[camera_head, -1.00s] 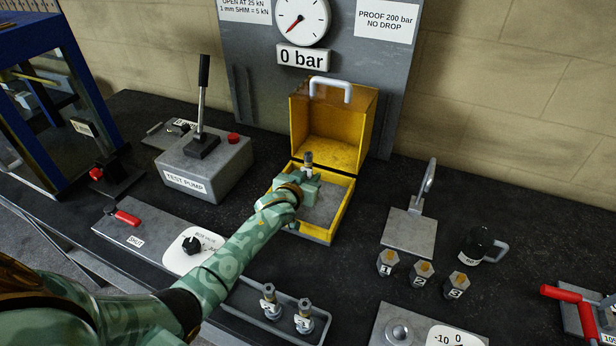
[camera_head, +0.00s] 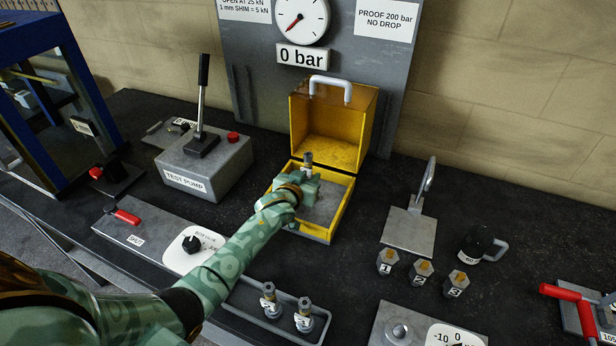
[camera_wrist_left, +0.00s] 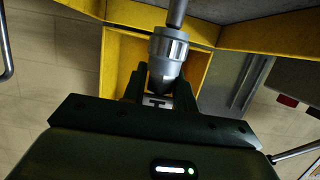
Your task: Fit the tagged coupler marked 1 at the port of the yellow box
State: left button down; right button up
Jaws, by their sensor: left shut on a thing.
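The yellow box (camera_head: 346,222) stands with its lid open at the middle of the bench. My left gripper (camera_head: 308,182) reaches into it and is shut on a grey metal coupler (camera_head: 308,160). The coupler's top sticks up above the fingers. In the left wrist view the coupler (camera_wrist_left: 168,55) sits between the fingers (camera_wrist_left: 160,88), in line with a grey rod (camera_wrist_left: 178,12). I cannot tell whether the two are joined. A tag shows partly at the fingers, its number unreadable. The port is not clearly seen in the head view. My right gripper is not in view.
Two more couplers (camera_head: 269,300) (camera_head: 303,315) stand in a grey tray (camera_head: 252,318) at the front. The test pump (camera_head: 205,165) is left of the box. Numbered hex pieces (camera_head: 421,272) and a dark mug (camera_head: 474,245) stand right. The gauge sign reads 0 bar (camera_head: 302,57).

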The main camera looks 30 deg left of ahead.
pick_arm(q)
jog(key=shift+f+b, duration=1)
jog(key=shift+f, duration=0.5)
jog(key=c, duration=1)
grip_release()
jog(key=p+v, duration=0.4)
jog(key=v, duration=1.2)
jog(key=shift+s+r, duration=0.1)
jog(key=shift+s, duration=0.05)
